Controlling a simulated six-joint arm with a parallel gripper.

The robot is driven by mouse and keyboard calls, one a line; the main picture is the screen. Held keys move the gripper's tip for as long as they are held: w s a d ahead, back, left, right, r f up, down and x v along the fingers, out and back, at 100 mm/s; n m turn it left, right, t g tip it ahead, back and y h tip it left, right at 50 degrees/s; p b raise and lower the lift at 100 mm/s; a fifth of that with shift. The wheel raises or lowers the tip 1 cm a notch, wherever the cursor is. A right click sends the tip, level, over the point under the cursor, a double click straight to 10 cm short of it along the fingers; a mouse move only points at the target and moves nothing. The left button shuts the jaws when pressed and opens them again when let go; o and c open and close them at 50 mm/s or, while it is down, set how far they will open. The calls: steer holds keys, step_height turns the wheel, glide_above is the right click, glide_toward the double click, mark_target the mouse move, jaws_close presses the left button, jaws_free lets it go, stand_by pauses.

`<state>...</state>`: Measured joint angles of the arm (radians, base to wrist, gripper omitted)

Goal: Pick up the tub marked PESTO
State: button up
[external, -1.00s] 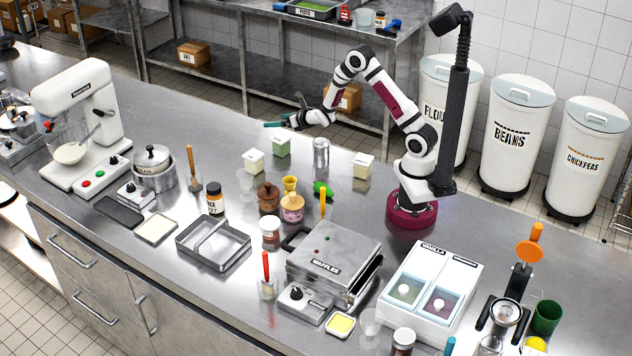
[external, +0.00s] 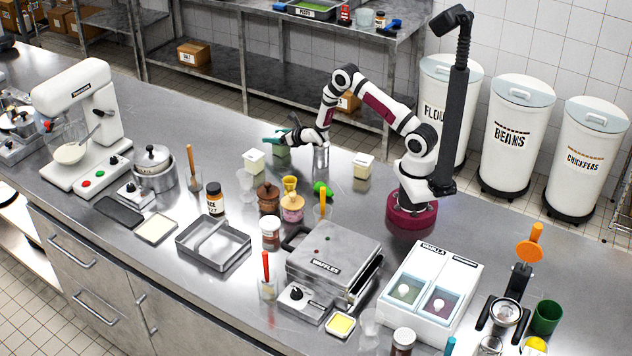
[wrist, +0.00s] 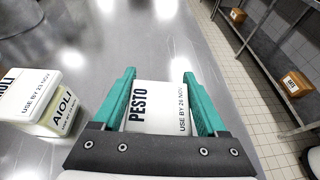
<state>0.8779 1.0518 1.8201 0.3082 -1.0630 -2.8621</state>
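The PESTO tub (wrist: 160,110) has a white lid with dark lettering and a use-by date. In the wrist view its lid lies between the two teal fingers of my open gripper (wrist: 160,92). I cannot tell how far down beside the tub the fingers reach. In the external view my gripper (external: 276,141) is over the tub (external: 282,155) and partly hides it.
The AIOLI tub (wrist: 58,112) stands close by on the left in the wrist view, and also shows in the external view (external: 254,162). Another white-lidded tub (external: 363,166) stands to the right, beyond a metal canister (external: 321,160). The counter (wrist: 140,45) ahead is clear.

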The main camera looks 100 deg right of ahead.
steer(key=c, duration=1)
